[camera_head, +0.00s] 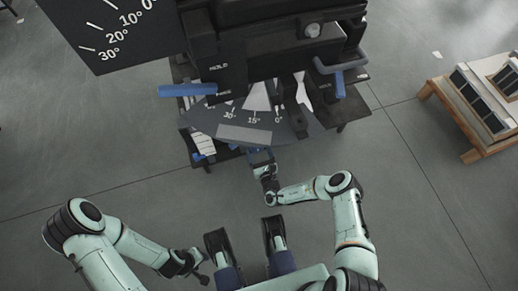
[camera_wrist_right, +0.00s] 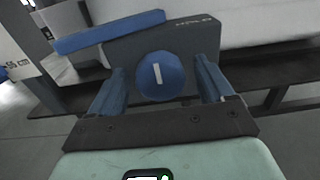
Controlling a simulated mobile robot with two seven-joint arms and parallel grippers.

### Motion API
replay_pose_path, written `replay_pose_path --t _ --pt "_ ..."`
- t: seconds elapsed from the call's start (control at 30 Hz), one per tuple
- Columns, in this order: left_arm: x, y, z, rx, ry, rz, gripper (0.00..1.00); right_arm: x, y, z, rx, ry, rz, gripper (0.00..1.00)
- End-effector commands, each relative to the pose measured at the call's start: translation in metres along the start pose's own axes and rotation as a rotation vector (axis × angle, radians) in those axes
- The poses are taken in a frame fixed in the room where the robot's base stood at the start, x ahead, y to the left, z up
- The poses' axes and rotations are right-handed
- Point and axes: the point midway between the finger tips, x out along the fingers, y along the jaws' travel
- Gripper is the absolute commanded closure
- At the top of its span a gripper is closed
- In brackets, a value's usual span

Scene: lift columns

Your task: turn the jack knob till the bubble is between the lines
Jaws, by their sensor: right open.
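In the right wrist view, a round blue knob (camera_wrist_right: 160,75) with a white mark sits on a dark panel reading "HOLD". The mark stands nearly upright. My right gripper (camera_wrist_right: 161,67) is open, with one blue finger on each side of the knob; I cannot tell if they touch it. In the head view my right gripper (camera_head: 261,157) is at the front edge of the machine's grey angle scale (camera_head: 245,133), and the knob cannot be made out. My left gripper (camera_head: 195,263) is low at the left, away from the machine; its jaws are unclear. I cannot make out a bubble or its lines.
The black machine (camera_head: 230,62) has a blue handle (camera_head: 187,90) at its left and another blue grip (camera_head: 340,84) at its right. A large angle board (camera_head: 110,35) stands upper left. A wooden rack (camera_head: 470,105) is at the right. The floor between is clear.

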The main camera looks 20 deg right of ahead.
Motion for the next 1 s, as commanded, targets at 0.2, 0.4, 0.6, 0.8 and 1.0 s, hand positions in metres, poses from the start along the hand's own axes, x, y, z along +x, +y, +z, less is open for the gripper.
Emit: replay_pose_path --t 0.2,0.4,0.6,0.8,1.0 --pt "0.0000 -0.0004 0.0003 0.000 -0.001 -0.001 0.57 0.0000 0.0004 0.0001 0.000 0.000 0.000 0.19" --pt "0.0000 -0.0002 0.0001 0.000 0.000 0.000 0.57 0.0000 0.0004 0.0001 0.000 0.000 0.001 0.73" --pt "0.0000 0.0000 -0.0001 0.001 0.000 0.000 0.57 -0.0001 0.0004 0.0000 0.006 0.000 0.001 0.73" --pt "-0.0007 0.0007 -0.0009 0.002 0.003 0.001 0.57 -0.0002 0.0001 0.0001 0.059 -0.001 0.001 0.73" --pt "-0.0020 0.0022 -0.0027 0.004 0.010 0.004 0.57 -0.0006 -0.0007 -0.0005 0.186 0.001 0.000 0.73"
